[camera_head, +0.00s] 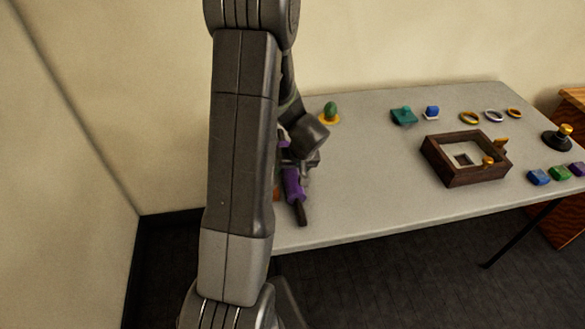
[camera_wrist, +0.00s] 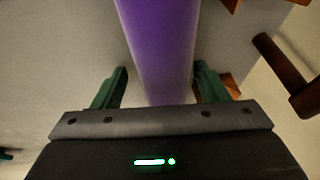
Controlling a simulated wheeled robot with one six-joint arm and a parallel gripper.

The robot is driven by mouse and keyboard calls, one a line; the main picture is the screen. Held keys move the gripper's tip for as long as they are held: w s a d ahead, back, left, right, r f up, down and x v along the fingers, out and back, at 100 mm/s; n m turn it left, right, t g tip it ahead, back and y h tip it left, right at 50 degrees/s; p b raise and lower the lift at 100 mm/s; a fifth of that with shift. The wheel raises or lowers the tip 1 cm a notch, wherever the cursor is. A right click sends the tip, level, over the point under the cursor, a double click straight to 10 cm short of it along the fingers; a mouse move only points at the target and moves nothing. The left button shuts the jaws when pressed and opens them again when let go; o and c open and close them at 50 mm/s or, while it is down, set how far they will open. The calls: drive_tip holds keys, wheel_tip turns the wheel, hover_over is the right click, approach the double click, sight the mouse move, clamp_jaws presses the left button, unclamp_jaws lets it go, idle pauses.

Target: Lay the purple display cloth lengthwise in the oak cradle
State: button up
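The purple cloth (camera_wrist: 160,50) runs as a long roll between the two green fingers of my gripper (camera_wrist: 160,78) in the wrist view. The fingers stand wide apart with a narrow gap on each side of the cloth. Its lower end goes out of sight behind the gripper body. In the head view the cloth (camera_head: 292,184) shows at the table's near left, just below my dark gripper (camera_head: 300,160), partly hidden by my arm. Orange-brown wood pieces (camera_wrist: 231,86) beside the cloth may be the oak cradle; its full shape is hidden.
A dark brown bar (camera_wrist: 285,75) lies right of the cloth. A dark wooden frame box (camera_head: 470,174) stands at the table's right, with rings (camera_head: 470,117) and coloured blocks (camera_head: 538,177) around it. A green egg-like piece (camera_head: 330,110) stands behind. The table's middle is clear.

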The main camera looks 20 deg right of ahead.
drive_tip(key=shift+r+p, duration=0.15)
drive_tip(key=shift+p, duration=0.45)
drive_tip(key=b+v, duration=0.1)
drive_tip(key=v, duration=1.2)
drive_tip(key=shift+s+a+r, duration=0.2)
drive_tip(key=shift+s+a, duration=0.05)
drive_tip(key=x, duration=1.4)
drive_tip(key=shift+w+d, duration=0.1)
drive_tip(key=shift+d, duration=0.2)
drive_tip(key=shift+r, duration=0.15)
